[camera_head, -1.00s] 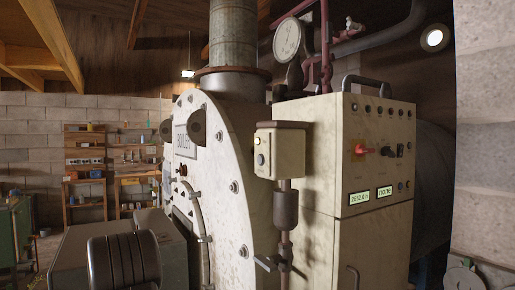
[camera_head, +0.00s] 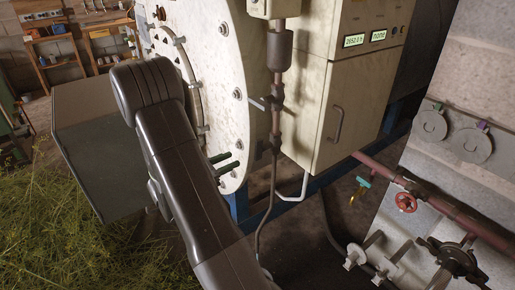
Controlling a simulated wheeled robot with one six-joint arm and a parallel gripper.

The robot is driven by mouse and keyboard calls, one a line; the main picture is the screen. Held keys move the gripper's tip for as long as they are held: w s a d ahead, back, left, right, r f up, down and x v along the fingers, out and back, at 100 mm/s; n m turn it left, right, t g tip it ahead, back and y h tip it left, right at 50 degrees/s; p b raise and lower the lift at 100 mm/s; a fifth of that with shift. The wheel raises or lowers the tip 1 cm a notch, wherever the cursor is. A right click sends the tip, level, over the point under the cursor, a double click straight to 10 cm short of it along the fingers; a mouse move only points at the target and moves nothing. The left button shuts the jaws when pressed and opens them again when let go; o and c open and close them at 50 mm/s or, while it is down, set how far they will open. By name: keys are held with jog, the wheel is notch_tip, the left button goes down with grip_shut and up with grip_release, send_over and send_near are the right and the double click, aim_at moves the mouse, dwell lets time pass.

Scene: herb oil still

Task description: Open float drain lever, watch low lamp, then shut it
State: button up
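The float chamber (camera_head: 279,50) is a dark cylinder on a vertical pipe in front of the cream boiler (camera_head: 224,75). Below it is a small valve with a dark lever (camera_head: 260,104) sticking out to the left. A drain pipe (camera_head: 273,165) runs down from the valve. The cream float box (camera_head: 272,8) above is cut off by the top edge, so its lamp's state cannot be read. My arm crosses the left middle of the view, left of the lever and apart from it in the picture. My gripper is not visible.
The cream control cabinet (camera_head: 335,95) with a handle and green displays stands right of the valve. A red handwheel (camera_head: 406,202) and pipes lie at lower right. Cut herbs (camera_head: 80,225) cover the floor at left. Dark floor (camera_head: 310,235) shows below the cabinet.

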aim_at(256, 149)
jog(key=p+x, duration=0.2)
jog(key=x, duration=0.8)
jog(key=shift+d, duration=0.15)
jog(key=shift+w, duration=0.1)
grip_shut()
